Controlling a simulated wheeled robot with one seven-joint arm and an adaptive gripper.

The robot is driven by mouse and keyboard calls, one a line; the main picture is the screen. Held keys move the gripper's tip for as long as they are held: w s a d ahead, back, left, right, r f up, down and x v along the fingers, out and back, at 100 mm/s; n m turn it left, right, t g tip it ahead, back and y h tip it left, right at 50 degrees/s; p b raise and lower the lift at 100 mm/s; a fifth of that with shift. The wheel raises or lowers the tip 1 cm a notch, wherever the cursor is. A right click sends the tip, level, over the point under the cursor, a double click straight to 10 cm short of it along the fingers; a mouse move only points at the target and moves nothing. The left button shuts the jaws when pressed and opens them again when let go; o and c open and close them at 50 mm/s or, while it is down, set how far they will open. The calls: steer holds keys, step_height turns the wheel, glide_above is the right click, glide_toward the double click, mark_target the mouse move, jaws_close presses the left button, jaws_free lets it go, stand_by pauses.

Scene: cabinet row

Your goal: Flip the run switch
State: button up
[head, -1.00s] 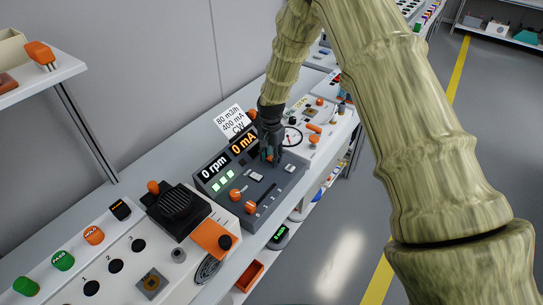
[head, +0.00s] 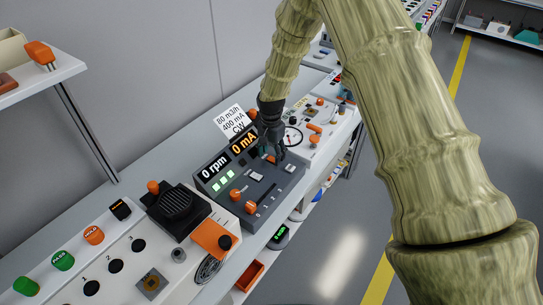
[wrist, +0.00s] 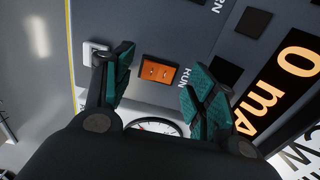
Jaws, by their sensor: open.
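The run switch is an orange rocker marked RUN on the dark grey control panel. In the wrist view the run switch (wrist: 160,71) lies between and beyond my two fingertips. My gripper (wrist: 158,85) is open, with teal pads on both sides of the switch and a gap to each. Contact with the switch cannot be told. In the head view my gripper (head: 272,152) hangs over the right part of the control panel (head: 262,183). Its fingers partly cover the orange switch there. The displays (head: 228,155) read 0 rpm and 0 mA.
A white card (head: 234,121) behind the panel reads 80 m3/h, 400 mA, CW. A white gauge unit (head: 310,128) stands close on the right. A black speaker-like box (head: 178,205) stands left.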

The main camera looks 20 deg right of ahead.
mark_target(271, 160)
step_height(271, 160, up, 11)
steer(key=shift+f, duration=0.2)
stand_by(0.5)
